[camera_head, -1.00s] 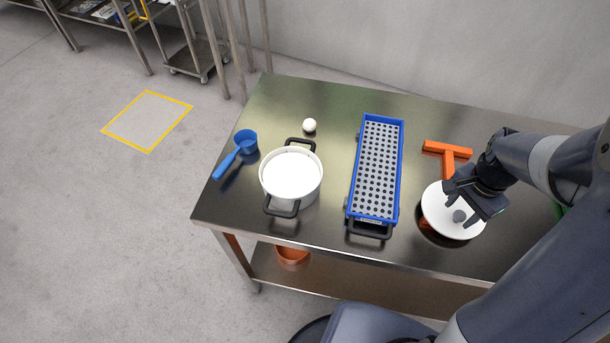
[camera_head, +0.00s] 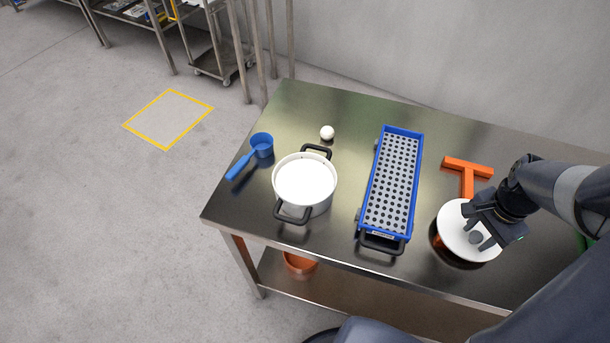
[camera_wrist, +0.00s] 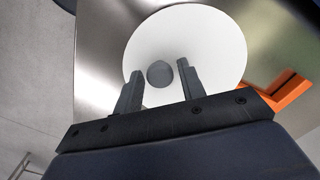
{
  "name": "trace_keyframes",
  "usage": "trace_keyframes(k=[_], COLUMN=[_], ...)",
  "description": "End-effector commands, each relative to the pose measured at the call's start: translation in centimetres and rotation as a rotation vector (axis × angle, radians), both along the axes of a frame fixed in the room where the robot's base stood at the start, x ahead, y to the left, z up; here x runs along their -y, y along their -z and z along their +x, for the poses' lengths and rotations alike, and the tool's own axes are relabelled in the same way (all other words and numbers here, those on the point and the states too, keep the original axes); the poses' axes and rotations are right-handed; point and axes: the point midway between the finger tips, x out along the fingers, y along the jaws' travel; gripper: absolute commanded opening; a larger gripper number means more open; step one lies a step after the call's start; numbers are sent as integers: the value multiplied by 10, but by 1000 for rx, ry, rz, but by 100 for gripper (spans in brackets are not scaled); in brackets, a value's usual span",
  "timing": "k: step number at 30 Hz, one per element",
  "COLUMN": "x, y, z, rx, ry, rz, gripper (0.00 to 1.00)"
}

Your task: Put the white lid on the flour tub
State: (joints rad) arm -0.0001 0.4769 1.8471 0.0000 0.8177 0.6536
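The white lid (camera_head: 455,231) is a round disc with a grey knob at the right end of the steel table. A dark patch with some orange shows beneath its edge; I cannot tell what it rests on. My gripper (camera_head: 491,236) is over the lid. In the wrist view, the open fingers of my gripper (camera_wrist: 160,78) stand on either side of the knob (camera_wrist: 159,74), with gaps showing, above the lid (camera_wrist: 215,50). The flour tub (camera_head: 305,181), white with two black handles, stands upright toward the table's left, its top showing white and uncovered by the lid.
A blue tray with a perforated grey top (camera_head: 392,184) lies between tub and lid. An orange T-shaped tool (camera_head: 467,172) lies behind the lid. A blue scoop (camera_head: 261,146) and a small white ball (camera_head: 327,132) are near the tub. An orange bowl (camera_head: 300,264) is below.

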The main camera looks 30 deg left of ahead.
Motion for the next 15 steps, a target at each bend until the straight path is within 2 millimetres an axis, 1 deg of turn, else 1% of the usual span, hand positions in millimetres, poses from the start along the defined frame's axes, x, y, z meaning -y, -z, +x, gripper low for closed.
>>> trace_keyframes(k=[1, 2, 12, 15], x=[0, 0, 0, 0], y=[0, 0, 0, -1], z=[0, 0, 0, 0], rx=[0, 0, 0, 0], ry=[0, 0, 0, 0], rz=[0, 0, 0, 0], gripper=[34, 32, 4, 4])
